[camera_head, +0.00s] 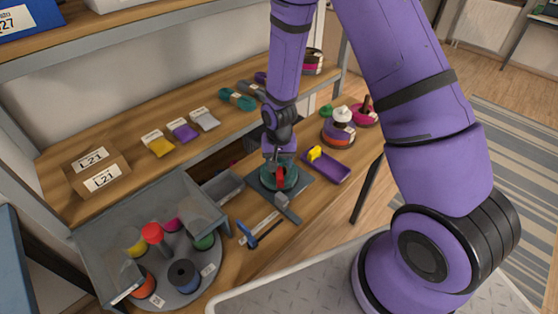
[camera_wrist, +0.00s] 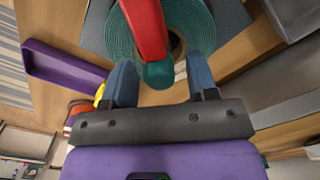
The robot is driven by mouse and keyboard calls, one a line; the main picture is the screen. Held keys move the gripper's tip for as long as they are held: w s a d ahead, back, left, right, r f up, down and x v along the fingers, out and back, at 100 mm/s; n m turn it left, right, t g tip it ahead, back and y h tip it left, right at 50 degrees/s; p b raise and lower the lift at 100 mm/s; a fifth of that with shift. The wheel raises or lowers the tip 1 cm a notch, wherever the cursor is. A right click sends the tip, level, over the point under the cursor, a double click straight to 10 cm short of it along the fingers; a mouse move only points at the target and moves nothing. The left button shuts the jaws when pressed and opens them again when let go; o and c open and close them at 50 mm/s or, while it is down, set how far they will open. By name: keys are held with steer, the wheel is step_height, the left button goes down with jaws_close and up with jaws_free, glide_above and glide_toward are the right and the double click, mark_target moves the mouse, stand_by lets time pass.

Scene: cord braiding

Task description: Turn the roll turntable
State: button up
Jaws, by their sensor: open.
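The roll turntable (camera_head: 212,256) is a grey round disc at the lower left of the head view, partly inside a grey housing. It carries several coloured rolls, among them a dark blue spool (camera_head: 184,275), a green one (camera_head: 204,241) and a red one (camera_head: 152,233). My gripper (camera_head: 278,162) is well to the right of it, pointing down over a coiled teal cord roll (camera_head: 291,180). In the wrist view my gripper (camera_wrist: 161,78) is open, its blue fingers apart. A red bar (camera_wrist: 146,28) with a teal rounded end lies between and beyond them; I cannot tell whether they touch it.
A purple tray (camera_head: 327,168) with a yellow piece lies right of the teal roll. A grey bin (camera_head: 222,187) and a blue-handled tool (camera_head: 246,233) lie between roll and turntable. The housing wall (camera_head: 100,236) borders the turntable. A shelf (camera_head: 140,42) hangs above the bench.

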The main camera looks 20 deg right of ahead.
steer(key=c, duration=0.9)
steer(key=shift+n, duration=0.5)
steer(key=shift+n, duration=2)
steer(key=shift+n, duration=0.5)
steer(key=o, duration=0.9)
steer(key=shift+r, duration=0.1)
